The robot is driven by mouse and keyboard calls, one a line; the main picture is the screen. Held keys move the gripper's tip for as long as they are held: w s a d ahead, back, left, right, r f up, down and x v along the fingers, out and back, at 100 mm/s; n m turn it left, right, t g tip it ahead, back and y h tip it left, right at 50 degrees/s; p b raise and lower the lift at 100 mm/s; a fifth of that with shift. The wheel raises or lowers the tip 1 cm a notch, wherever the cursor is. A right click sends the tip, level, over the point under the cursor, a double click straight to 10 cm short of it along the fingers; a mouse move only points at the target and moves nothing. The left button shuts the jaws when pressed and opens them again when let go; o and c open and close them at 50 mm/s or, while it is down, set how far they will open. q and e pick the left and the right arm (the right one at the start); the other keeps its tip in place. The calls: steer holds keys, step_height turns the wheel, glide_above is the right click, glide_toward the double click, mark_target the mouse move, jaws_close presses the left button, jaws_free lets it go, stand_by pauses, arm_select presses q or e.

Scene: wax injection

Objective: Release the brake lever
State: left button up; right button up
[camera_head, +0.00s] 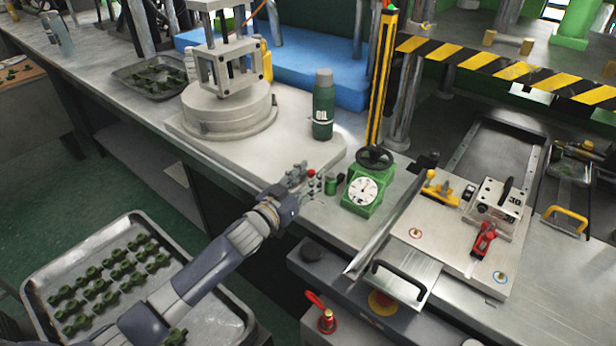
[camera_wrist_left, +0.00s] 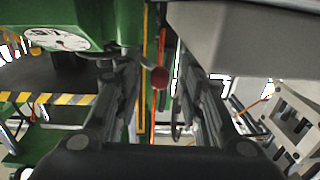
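A small lever with a red ball knob (camera_head: 311,173) stands at the front edge of the bench, left of the green dial gauge. The knob also shows in the left wrist view (camera_wrist_left: 159,78), in the gap between my fingers. I take it as the brake lever. My left gripper (camera_head: 300,178) reaches up to it from the front left. In the wrist view its two fingers (camera_wrist_left: 158,95) are spread on either side of the knob, with space visible on both sides. The lever's base is partly hidden. My right gripper is not in view.
A green dial gauge (camera_head: 362,192) stands right of the lever. A green bottle (camera_head: 323,105) stands behind it. A round machine base (camera_head: 228,108) is at the left. A metal plate with a black handle (camera_head: 402,276) lies front right. A tray of green parts (camera_head: 205,262) is below.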

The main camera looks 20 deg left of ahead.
arm_select(q)
steer(key=shift+c, duration=0.2)
jaws_close()
steer(key=shift+s+r, duration=0.1)
steer(key=shift+a, duration=0.1)
